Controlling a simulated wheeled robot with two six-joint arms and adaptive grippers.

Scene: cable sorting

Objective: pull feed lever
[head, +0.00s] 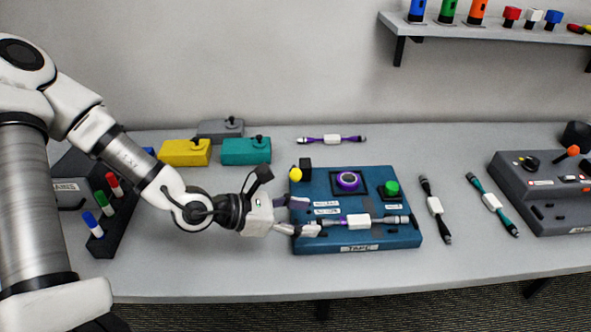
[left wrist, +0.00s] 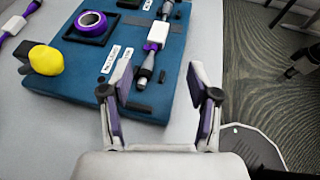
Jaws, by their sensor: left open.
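A blue tape station (head: 300,243) lies on the table, labelled TAPE on its front edge. A yellow ball knob (head: 296,174) on a black block, which looks like the feed lever, sits at its back left corner; the knob also shows in the left wrist view (left wrist: 46,59). My left gripper (head: 308,217) is open and empty at the station's front left edge, in front of the knob and apart from it. Its fingers (left wrist: 160,92) point towards a purple-banded cable with a white label (head: 358,221), which lies across the station. My right gripper is not in view.
The station carries a purple tape roll (head: 348,180) and a green button (head: 391,187). Yellow (head: 184,153), teal (head: 246,151) and grey boxes stand behind left. A marker rack (head: 118,225) is at left. Loose cables and a dark grey machine (head: 545,200) are at right.

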